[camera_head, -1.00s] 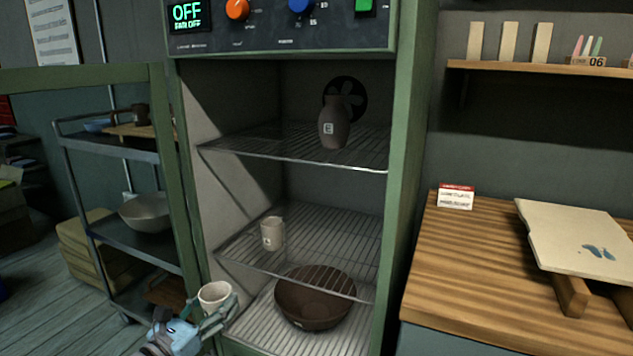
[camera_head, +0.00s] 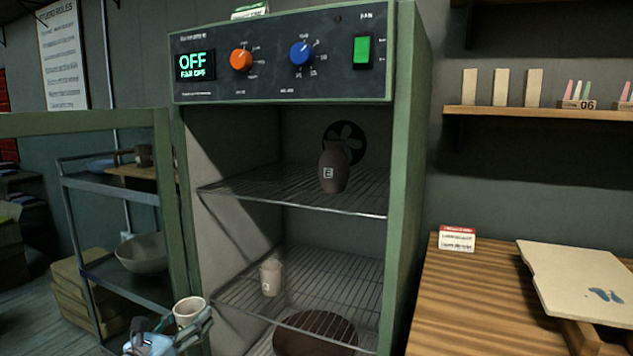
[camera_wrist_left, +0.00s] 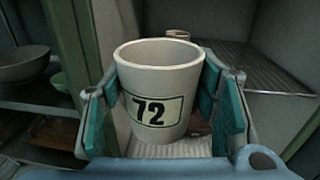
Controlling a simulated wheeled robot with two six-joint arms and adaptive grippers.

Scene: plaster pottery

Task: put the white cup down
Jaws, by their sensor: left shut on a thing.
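The white cup (camera_head: 189,309) is in my left gripper (camera_head: 188,322), low in front of the open drying cabinet. In the left wrist view the white cup (camera_wrist_left: 158,92) is upright, marked 72, with the teal pads of the left gripper (camera_wrist_left: 160,100) pressed on both its sides. Cup and gripper are held in the air at the cabinet's left front edge, beside the middle shelf in the head view. My right gripper is not in view.
The cabinet's middle wire shelf (camera_head: 330,285) bears a small beige cup (camera_head: 271,277) at its left, with free room to the right. The upper shelf (camera_head: 260,190) bears a dark vase (camera_head: 333,167). A dark bowl (camera_head: 315,335) is below. The open door frame (camera_head: 75,123) stands left.

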